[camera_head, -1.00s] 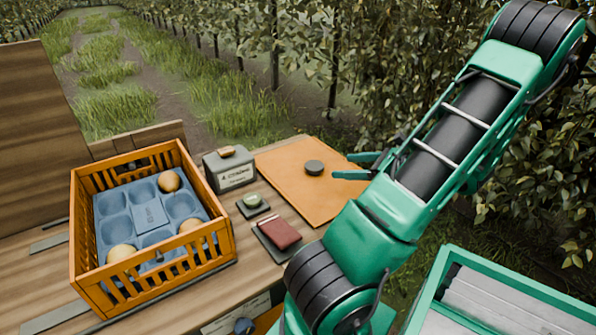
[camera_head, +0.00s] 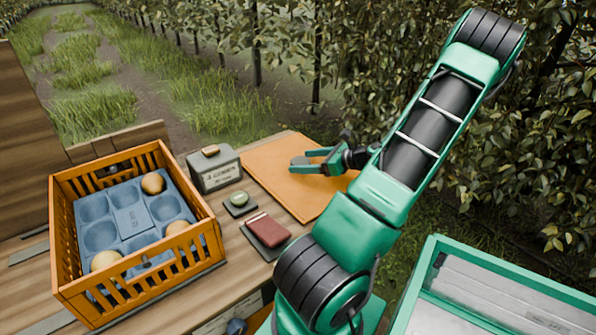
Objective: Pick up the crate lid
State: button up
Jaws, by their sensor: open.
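The crate lid (camera_head: 287,190) is a flat orange-brown panel lying on the wooden bench, right of the middle of the bench top. Its small dark round knob (camera_head: 299,161) shows partly between my fingertips. My gripper (camera_head: 303,162) is open over the lid, with one green finger on each side of the knob. Whether the fingers touch the knob cannot be told. The orange slatted crate (camera_head: 66,225) stands open on the left of the bench, with a blue moulded tray (camera_head: 129,219) and a few pears (camera_head: 152,184) inside.
A grey labelled box (camera_head: 214,170) stands between crate and lid. A small dark pad with a green round item (camera_head: 239,201) and a dark red block (camera_head: 267,230) lie in front of it. A green-framed bin (camera_head: 500,287) is at lower right. Leafy trees stand close behind my arm.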

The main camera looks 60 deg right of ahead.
aim_at(306, 163)
jog(key=shift+w, duration=0.1)
jog(key=c, duration=1.4)
jog(key=shift+o, duration=0.2)
jog(key=shift+r, duration=0.1)
notch_tip(306, 163, up, 10)
